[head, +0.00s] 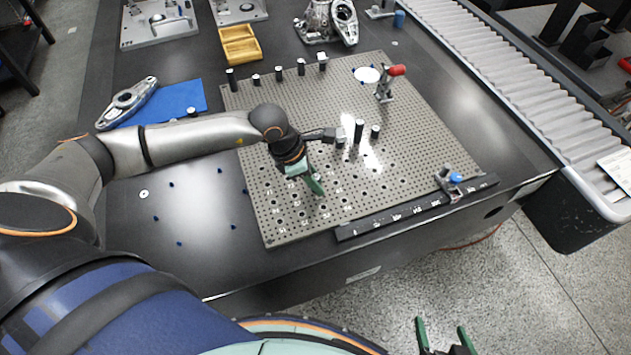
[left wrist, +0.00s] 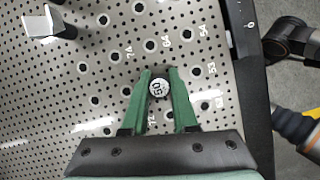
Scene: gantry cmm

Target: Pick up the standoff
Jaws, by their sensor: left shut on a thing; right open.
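The standoff (left wrist: 159,88) shows in the left wrist view as a round pale top with dark markings, between the green fingers of my left gripper (left wrist: 160,80). The fingers are shut on it, over the perforated plate. In the head view my left gripper (head: 314,184) is low over the near part of the plate (head: 285,225), and its fingers hide the standoff. I cannot tell whether the standoff's foot touches the plate. My right gripper (head: 446,338) is open and empty at the bottom edge, away from the table.
Several dark posts stand on the plate, including a tall one (head: 358,130) just right of my left gripper. A red-tipped clamp (head: 385,82) stands farther back. A black labelled rail (head: 405,212) lies along the near edge. A roller conveyor (head: 510,80) runs along the right.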

